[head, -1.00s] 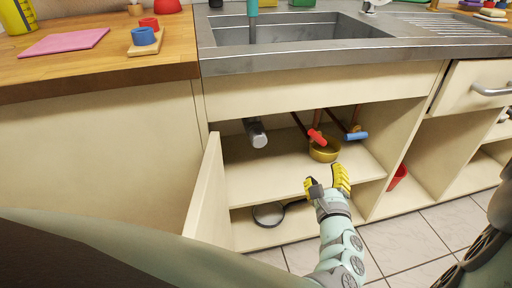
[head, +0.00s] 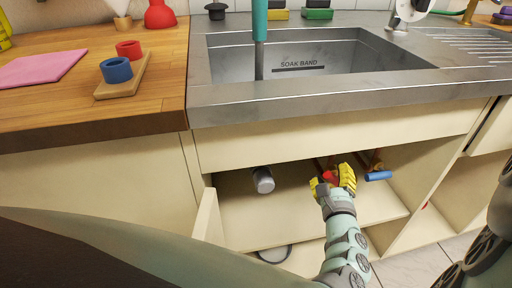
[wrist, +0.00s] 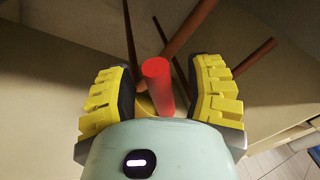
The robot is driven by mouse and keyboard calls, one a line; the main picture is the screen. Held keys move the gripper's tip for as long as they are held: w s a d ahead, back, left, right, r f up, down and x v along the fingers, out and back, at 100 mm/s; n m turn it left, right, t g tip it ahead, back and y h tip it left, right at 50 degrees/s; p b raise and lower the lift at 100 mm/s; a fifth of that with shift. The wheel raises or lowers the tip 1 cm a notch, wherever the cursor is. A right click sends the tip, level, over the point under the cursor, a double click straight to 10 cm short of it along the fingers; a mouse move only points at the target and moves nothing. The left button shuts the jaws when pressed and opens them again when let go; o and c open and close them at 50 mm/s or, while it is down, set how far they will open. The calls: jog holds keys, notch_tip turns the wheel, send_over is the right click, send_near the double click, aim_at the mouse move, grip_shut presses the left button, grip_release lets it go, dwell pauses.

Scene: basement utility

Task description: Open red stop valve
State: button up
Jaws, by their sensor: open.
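The red stop valve handle (head: 329,177) is under the sink, inside the open cabinet, mostly hidden behind my gripper in the head view. In the wrist view the red handle (wrist: 158,86) stands between my two yellow fingers, with space on both sides. My gripper (head: 333,180) is open, its fingers around the handle without visibly closing on it. Copper pipes (wrist: 190,32) run behind the handle. A bit of a yellow-brown thing shows behind the handle in the wrist view; most of it is hidden.
A blue valve handle (head: 378,176) is just right of my gripper. A grey cylinder (head: 263,180) sticks out at the left of the cabinet. The cabinet door (head: 207,222) stands open at left. A round pan (head: 274,252) lies on the lower shelf. The sink (head: 300,62) is above.

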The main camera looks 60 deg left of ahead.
jog(key=shift+o, duration=0.3)
jog(key=shift+s, duration=0.1)
jog(key=shift+d, duration=0.1)
grip_shut()
jog(key=shift+f, duration=0.1)
